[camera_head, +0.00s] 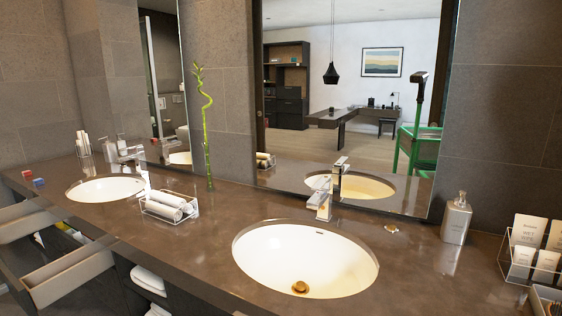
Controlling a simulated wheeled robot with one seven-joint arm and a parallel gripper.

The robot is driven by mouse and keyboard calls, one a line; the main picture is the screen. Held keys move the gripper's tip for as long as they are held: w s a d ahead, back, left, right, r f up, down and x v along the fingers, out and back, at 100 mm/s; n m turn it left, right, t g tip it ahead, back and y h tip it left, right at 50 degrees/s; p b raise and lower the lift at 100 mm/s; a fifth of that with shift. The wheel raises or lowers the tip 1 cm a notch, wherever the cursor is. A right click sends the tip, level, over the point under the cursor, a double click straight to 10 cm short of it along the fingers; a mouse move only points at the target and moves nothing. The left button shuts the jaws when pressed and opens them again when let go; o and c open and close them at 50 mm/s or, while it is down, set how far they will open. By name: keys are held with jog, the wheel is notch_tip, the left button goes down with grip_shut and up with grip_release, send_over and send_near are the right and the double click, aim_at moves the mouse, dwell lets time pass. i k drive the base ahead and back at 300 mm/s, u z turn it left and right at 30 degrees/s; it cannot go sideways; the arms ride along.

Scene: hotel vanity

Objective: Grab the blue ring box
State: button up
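A small blue box (39,182), which looks like the ring box, sits on the dark stone counter at the far left, left of the far basin. A small red box (27,173) lies just behind it. The blue box is small in the picture, so its details are hard to tell. My gripper is not in view.
An open drawer (66,276) with items inside juts out below the counter's left part. Two basins (282,252) are set in the counter. A rolled-towel holder (168,207), a bamboo stalk (207,150), a soap dispenser (456,218) and a wipes holder (520,265) stand on it.

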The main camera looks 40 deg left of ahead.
aim_at(36, 181)
jog(key=u, duration=3.05)
jog(key=k, duration=0.35)
jog(key=z, duration=0.8)
jog(key=k, duration=0.95)
jog(key=i, duration=0.7)
jog(key=u, duration=1.25)
jog(key=i, duration=1.05)
jog(key=u, duration=0.5)
